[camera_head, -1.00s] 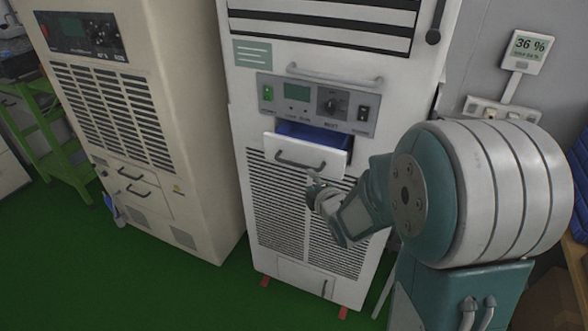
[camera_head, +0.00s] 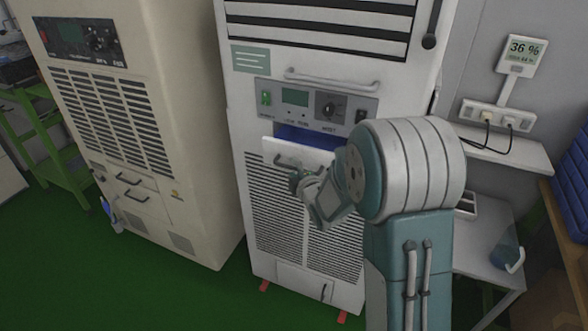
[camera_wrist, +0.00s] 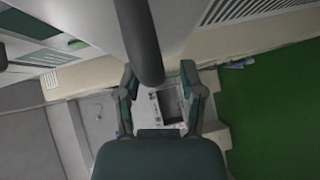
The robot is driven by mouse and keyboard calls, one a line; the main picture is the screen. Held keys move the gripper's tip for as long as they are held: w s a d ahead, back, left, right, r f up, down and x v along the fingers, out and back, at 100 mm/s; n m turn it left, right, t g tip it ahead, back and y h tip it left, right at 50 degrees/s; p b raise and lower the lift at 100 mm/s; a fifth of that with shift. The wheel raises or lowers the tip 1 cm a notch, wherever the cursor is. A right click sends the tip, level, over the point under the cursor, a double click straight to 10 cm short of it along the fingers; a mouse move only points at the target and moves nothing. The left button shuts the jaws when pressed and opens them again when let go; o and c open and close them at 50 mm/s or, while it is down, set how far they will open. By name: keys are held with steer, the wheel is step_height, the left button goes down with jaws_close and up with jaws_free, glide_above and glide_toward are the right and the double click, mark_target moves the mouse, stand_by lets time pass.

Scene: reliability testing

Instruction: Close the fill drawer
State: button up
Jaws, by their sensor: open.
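The fill drawer (camera_head: 272,149) sticks out of the tall white cabinet (camera_head: 240,130), below its control panel. Part of its blue inside (camera_head: 305,138) shows above the white front; my arm covers its right side. The drawer's grey handle (camera_head: 283,160) is on the front. My gripper (camera_head: 294,181) is just below and right of this handle. In the wrist view, my gripper (camera_wrist: 159,78) has its fingers apart, with a thick dark bar (camera_wrist: 142,45), apparently the handle, running between them. I cannot tell whether the fingers touch it.
A beige cabinet (camera_head: 150,130) stands at the left. A fixed upper handle (camera_head: 330,80) is above the panel. At the right are a wall shelf (camera_head: 510,148), a small table with a jug (camera_head: 508,258) and blue bins (camera_head: 578,165). The green floor (camera_head: 130,290) in front is clear.

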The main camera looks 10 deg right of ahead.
steer(key=shift+w, duration=0.2)
jaws_close()
steer(key=w+d, duration=0.1)
steer(key=w, duration=0.1)
steer(key=w+d, duration=0.3)
steer(key=w, duration=0.1)
steer(key=shift+d+f, duration=0.1)
steer(key=shift+d, duration=0.25)
